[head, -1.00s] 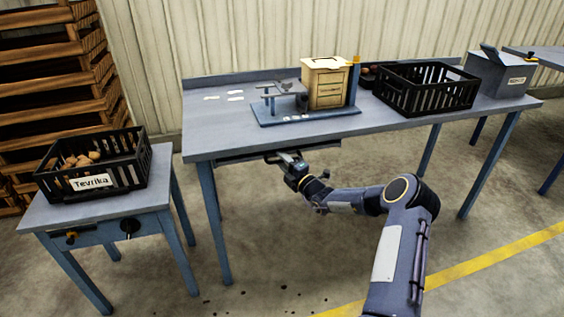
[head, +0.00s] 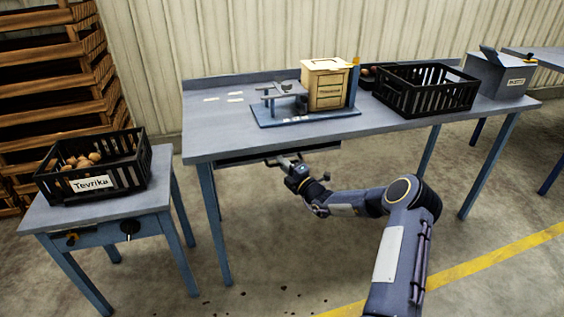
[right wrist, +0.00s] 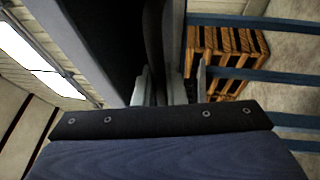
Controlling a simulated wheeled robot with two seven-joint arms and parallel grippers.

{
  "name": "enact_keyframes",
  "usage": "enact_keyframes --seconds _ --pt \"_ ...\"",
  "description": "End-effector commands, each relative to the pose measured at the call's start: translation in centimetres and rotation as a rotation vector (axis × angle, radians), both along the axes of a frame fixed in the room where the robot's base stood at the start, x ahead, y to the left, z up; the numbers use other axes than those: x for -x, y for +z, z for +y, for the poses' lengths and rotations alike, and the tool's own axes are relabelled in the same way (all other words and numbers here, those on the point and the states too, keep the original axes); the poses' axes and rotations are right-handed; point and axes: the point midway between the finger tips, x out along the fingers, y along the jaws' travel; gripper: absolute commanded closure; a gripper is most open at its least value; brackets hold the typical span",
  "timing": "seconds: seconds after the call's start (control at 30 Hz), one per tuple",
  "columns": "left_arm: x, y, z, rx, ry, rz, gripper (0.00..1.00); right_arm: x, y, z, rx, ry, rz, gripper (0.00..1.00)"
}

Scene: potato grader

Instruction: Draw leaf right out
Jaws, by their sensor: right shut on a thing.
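The leaf (head: 240,160) is a thin, dark slab under the front edge of the blue-grey worktable. Only a narrow strip of it shows below the tabletop; the rest is hidden. My right gripper (head: 284,160) is at the leaf's front, shut on it. The exact contact is too small to make out in the head view. In the right wrist view, the gripper (right wrist: 158,92) is up against dark, close surfaces, and I cannot tell the leaf's edge from the table there. My left gripper is not in view.
On the worktable (head: 220,130) stand a small wooden cabinet (head: 327,88) on a blue base and a black crate (head: 440,101). A side table (head: 60,213) at left carries a potato crate (head: 122,178) labelled Tevrika.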

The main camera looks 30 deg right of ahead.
Motion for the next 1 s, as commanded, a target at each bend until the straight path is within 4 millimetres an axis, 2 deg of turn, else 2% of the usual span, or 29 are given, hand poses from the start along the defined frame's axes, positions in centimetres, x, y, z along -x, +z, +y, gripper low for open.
enact_keyframes --seconds 0.17,0.27,0.6,0.8,1.0 --pt "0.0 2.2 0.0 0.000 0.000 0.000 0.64 3.3 0.3 0.7 -0.004 0.000 0.010 1.00" --pt "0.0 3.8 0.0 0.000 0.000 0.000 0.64 6.1 0.5 1.4 -0.007 0.000 0.010 1.00" --pt "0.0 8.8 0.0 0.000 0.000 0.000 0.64 17.8 0.5 4.2 -0.008 -0.003 0.010 1.00" --pt "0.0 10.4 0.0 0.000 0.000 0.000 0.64 23.9 0.3 5.7 -0.008 -0.003 0.007 1.00" --pt "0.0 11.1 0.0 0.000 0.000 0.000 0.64 28.3 0.1 6.8 -0.005 -0.002 0.004 1.00"
